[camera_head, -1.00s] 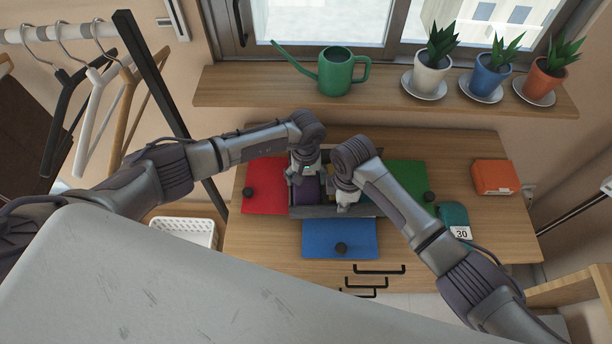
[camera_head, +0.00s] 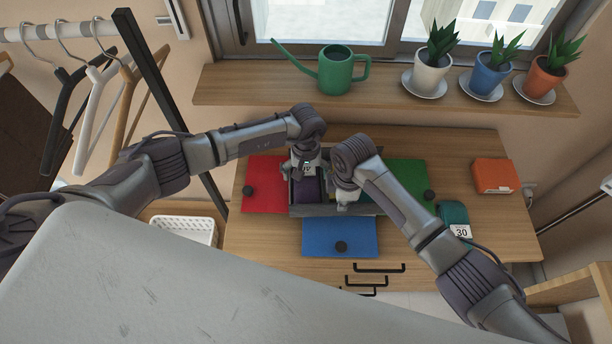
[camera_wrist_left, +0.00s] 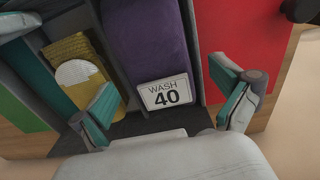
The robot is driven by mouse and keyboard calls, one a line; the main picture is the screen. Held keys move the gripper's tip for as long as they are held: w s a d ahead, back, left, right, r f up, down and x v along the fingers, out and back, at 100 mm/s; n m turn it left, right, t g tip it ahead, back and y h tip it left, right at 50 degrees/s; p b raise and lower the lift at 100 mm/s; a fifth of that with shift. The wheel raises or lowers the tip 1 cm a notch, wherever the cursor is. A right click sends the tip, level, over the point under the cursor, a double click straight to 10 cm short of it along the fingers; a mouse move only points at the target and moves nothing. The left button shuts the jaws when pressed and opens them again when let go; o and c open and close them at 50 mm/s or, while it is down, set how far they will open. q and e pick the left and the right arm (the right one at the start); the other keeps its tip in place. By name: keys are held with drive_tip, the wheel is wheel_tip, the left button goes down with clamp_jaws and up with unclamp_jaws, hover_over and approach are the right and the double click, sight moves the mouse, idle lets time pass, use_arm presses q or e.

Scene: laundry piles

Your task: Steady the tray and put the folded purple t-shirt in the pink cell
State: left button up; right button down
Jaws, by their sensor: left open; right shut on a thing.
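The grey tray (camera_head: 300,210) stands on the wooden table between colored mats. The folded purple t-shirt (camera_head: 308,190) lies in the tray's left cell in the head view. In the left wrist view the purple t-shirt (camera_wrist_left: 147,40) shows a white "WASH 40" label, and it covers that cell's floor, so I cannot see a pink color. My left gripper (camera_head: 306,172) is over the tray's back side; its fingers stand apart in the left wrist view (camera_wrist_left: 170,102), with the label between them. My right gripper (camera_head: 346,206) is shut at the tray's front wall.
A folded yellow item (camera_wrist_left: 80,70) lies in the neighboring cell. Red (camera_head: 262,180), blue (camera_head: 325,238) and green (camera_head: 408,178) mats with black knobs surround the tray. An orange box (camera_head: 493,176) and a teal item labeled 30 (camera_head: 453,218) lie right. The windowsill (camera_head: 240,88) runs behind.

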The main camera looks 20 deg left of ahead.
use_arm(q)
drive_tip(key=shift+r, duration=2.15)
use_arm(e)
drive_tip(key=c, duration=1.2)
unclamp_jaws()
drive_tip(key=shift+c, duration=0.2)
wheel_tip(320, 180, up, 12)
